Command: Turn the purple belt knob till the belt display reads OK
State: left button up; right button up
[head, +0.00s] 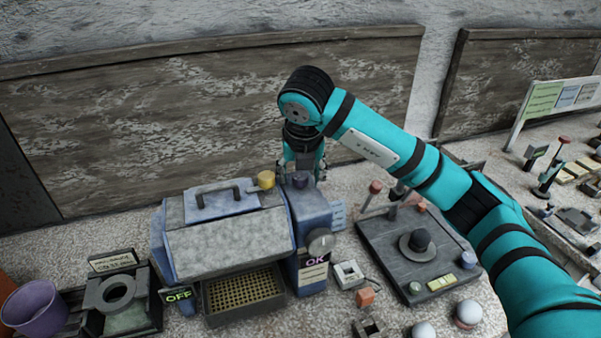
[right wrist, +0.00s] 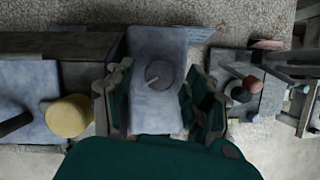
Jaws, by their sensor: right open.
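The purple belt knob (head: 300,180) sits on top of the blue housing (head: 313,215) at the right end of the machine. In the right wrist view the knob (right wrist: 160,75) is a round, dull purple disc with a pointer bar. My right gripper (head: 304,170) is open above the knob. In the right wrist view the two fingers of this gripper (right wrist: 154,98) stand left and right of the knob with gaps on both sides. A display (head: 315,261) on the housing's front reads OK in pink. My left gripper is not in view.
A yellow knob (head: 266,180) stands just left of the purple one. A grey dial (head: 320,242) is on the housing's front. A green OFF display (head: 179,295) is at lower left. A dark panel (head: 380,250) with red-topped levers lies to the right.

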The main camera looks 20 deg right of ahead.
jog(key=v, duration=1.1)
jog(key=shift+r, duration=0.35)
jog(key=shift+s+f, duration=0.1)
jog(key=shift+s, duration=0.05)
